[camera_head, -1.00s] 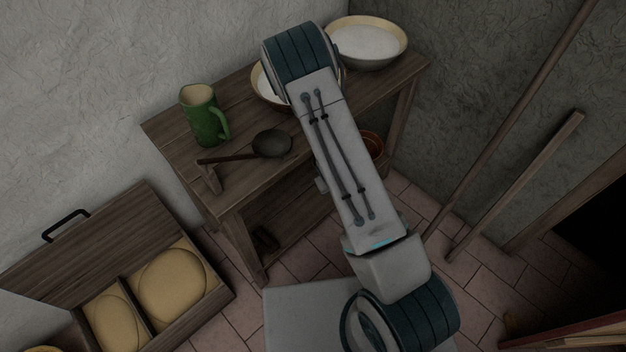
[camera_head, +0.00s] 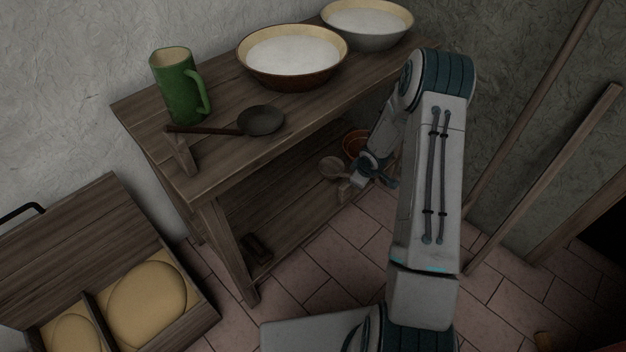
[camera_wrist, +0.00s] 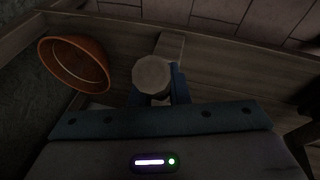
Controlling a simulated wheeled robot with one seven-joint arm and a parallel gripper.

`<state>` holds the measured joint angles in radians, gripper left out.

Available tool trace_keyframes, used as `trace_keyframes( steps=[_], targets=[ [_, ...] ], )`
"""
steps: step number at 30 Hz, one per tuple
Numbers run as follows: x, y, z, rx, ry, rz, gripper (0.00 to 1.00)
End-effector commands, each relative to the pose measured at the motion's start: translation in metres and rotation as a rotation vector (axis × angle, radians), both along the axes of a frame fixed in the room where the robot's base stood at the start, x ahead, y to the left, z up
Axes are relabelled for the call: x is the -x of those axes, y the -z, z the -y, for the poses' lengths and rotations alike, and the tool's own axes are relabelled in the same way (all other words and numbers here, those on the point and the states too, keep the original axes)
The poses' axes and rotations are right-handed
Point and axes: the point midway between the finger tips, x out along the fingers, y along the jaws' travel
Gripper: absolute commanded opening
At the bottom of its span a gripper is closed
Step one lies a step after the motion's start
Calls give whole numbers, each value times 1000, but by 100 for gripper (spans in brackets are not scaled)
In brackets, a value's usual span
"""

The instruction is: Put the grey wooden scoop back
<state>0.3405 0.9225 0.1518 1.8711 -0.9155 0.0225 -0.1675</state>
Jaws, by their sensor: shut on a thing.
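My gripper (camera_head: 352,183) is at the right end of the table's lower shelf (camera_head: 290,210), shut on the grey wooden scoop (camera_head: 333,167). The scoop's pale round bowl faces up, left of the fingers. In the wrist view a pale round part of the scoop (camera_wrist: 153,74) shows between the blue fingers (camera_wrist: 158,88). A small pale wooden block (camera_head: 345,192) is close beside the gripper. I cannot tell whether the scoop touches the shelf. The fingers hide part of its handle.
An orange-brown bowl (camera_head: 355,143) stands behind the scoop. The tabletop above holds a green jug (camera_head: 180,90), a dark ladle (camera_head: 262,121) and two bowls of white stuff (camera_head: 292,60). A small dark object (camera_head: 256,248) lies at the shelf's left. Poles (camera_head: 540,180) lean at right.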

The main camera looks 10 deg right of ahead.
Motion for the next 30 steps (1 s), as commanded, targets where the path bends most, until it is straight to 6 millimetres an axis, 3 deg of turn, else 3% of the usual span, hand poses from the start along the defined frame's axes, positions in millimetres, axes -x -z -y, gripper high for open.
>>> trace_keyframes(
  steps=[5, 12, 18, 24, 30],
  targets=[
    [-19, 16, -10, -3, -5, 1, 0],
    [-66, 51, -38, -4, -4, 2, 0],
    [-94, 68, -54, -2, -2, 1, 0],
    [-101, 75, -59, -2, -2, -1, 0],
    [-100, 106, -59, -2, -2, -2, 0]
  ],
)
